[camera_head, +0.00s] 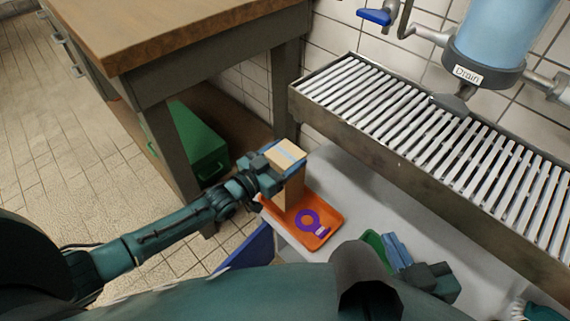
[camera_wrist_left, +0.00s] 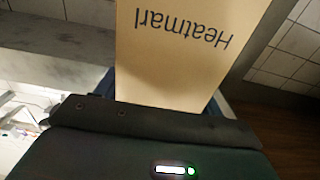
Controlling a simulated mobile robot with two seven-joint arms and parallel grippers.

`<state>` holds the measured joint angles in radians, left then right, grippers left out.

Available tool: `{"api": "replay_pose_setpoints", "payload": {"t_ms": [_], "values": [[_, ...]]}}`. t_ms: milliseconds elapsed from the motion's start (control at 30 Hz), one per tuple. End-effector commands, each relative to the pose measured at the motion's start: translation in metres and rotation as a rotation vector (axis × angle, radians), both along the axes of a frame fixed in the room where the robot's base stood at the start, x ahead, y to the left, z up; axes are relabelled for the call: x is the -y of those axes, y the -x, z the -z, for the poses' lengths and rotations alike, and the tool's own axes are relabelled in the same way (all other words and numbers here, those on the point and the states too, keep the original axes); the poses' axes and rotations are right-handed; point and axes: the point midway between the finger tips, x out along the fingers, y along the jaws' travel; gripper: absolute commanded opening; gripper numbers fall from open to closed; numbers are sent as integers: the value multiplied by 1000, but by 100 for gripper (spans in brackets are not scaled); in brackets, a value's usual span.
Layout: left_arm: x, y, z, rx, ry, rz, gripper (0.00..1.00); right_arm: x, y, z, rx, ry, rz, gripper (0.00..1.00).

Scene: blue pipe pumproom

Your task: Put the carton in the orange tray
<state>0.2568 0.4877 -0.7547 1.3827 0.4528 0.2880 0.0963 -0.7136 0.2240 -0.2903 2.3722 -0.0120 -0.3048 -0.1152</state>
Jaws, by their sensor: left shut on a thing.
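The tan carton (camera_head: 291,191) is upright in the head view, with a blue strip across its top. My left gripper (camera_head: 280,170) is shut on its upper part. The carton's lower end is over the left part of the orange tray (camera_head: 328,229); I cannot tell if it touches the tray floor. In the left wrist view the carton (camera_wrist_left: 180,65) shows printed lettering, upside down. My right gripper (camera_head: 397,252) is low over the grey bench; its blue fingers look close together, but their gap is not clear.
The tray holds a purple ring-shaped item (camera_head: 307,220). A green object (camera_head: 374,243) lies beside my right gripper. A slatted metal drain rack (camera_head: 400,115) runs behind the bench. A wooden-topped table (camera_head: 170,35) stands at the left, with a green box (camera_head: 200,145) below it.

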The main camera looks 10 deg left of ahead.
Motion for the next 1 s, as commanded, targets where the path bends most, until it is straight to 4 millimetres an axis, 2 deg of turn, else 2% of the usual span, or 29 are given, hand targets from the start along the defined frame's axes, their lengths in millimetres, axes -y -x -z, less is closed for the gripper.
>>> {"api": "replay_pose_setpoints", "payload": {"t_ms": [33, 100, 500, 533, 767, 1000], "values": [[0, -1, 9, 3, 2, 0, 26, -1, -1, 4, 19, 0, -2, 0], [0, -1, 14, 3, 1, 0, 26, -1, -2, 2, 39, -1, -4, 0], [0, 0, 19, 3, 2, 0, 26, -2, -3, 1, 65, -4, -6, 0], [0, 0, 18, 1, 1, 0, 70, -2, -3, -1, 66, -5, -6, 0], [0, 0, 17, 1, 1, 0, 89, -2, -3, 0, 64, -5, -6, 0], [0, 0, 17, 1, 1, 0, 90, -2, -2, -1, 63, -5, -6, 0]]}}
